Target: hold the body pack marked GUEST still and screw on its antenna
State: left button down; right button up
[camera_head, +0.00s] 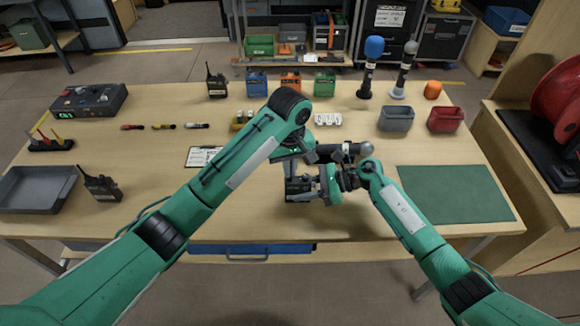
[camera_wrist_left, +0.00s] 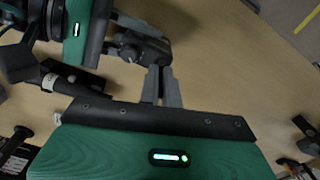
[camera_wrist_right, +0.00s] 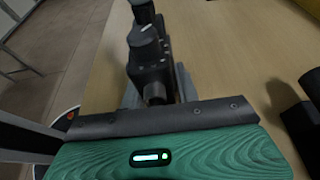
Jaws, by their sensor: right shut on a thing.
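A black body pack (camera_head: 298,188) is in my right gripper (camera_head: 318,186) over the middle front of the table. In the right wrist view the dark pack (camera_wrist_right: 150,62) stands between the fingers, its label not legible. My left gripper (camera_wrist_left: 162,88) has its fingers close together, pointing toward my right gripper and the pack. Whether a thin antenna lies between them cannot be seen. In the head view the left arm hides its fingertips. Two other black packs with upright antennas stand at the left front (camera_head: 101,187) and at the back (camera_head: 216,86).
A dark microphone with a grey ball end (camera_head: 338,150) lies just behind the grippers. A clipboard (camera_head: 203,157) lies to the left. A green mat (camera_head: 456,194) is at right, a grey tray (camera_head: 37,190) at far left. Batteries, bins and upright microphones line the back.

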pick_arm(q)
jog(key=shift+m, duration=1.4)
jog(key=shift+m, duration=2)
jog(key=shift+m, duration=2)
